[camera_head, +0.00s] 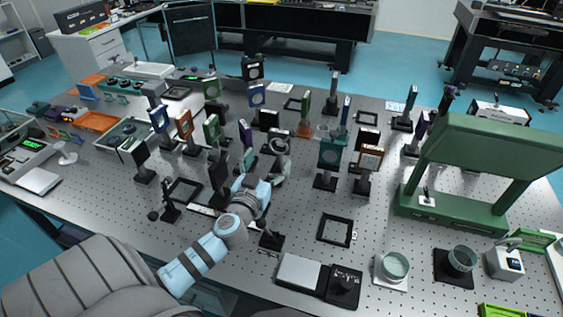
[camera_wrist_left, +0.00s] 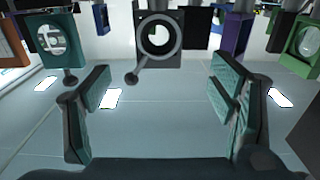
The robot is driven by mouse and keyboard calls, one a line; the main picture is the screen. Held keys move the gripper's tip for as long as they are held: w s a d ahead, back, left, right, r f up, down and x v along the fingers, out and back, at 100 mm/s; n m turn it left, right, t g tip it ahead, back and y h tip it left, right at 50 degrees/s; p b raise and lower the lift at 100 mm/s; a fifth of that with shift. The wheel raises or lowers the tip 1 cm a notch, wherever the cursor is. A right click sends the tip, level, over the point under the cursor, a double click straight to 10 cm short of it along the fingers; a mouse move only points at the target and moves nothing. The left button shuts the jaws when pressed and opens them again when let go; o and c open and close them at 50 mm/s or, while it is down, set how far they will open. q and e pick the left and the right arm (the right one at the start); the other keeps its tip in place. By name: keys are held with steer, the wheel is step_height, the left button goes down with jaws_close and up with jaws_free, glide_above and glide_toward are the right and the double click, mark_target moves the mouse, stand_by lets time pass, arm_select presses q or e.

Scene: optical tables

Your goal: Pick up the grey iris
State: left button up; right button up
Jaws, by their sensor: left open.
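The grey iris appears to be the round grey ring with a short lever (camera_wrist_left: 177,52) at the top middle of the left wrist view, in front of a dark square plate. In the head view, a grey ring (camera_head: 280,141) stands just beyond my left gripper (camera_head: 270,172). My left gripper also shows in the left wrist view (camera_wrist_left: 160,95), with its two teal-padded fingers wide apart and nothing between them. The ring lies beyond the fingertips, roughly centred between them. The lower part of its mount is hidden in the head view. My right gripper is not in view.
Several post-mounted optics crowd around the gripper, including a dark green mount (camera_head: 331,153) to the right and a black plate (camera_head: 219,171) to the left. A large green frame (camera_head: 490,150) stands at the right. A flat black frame (camera_head: 335,230) lies in front on the perforated table.

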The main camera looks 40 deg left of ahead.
mark_target(279, 140)
arm_select(q)
steer(key=x, duration=0.3)
steer(key=p+x, duration=0.1)
steer(key=x, duration=0.5)
steer(key=shift+w+r, duration=0.35)
jaws_close()
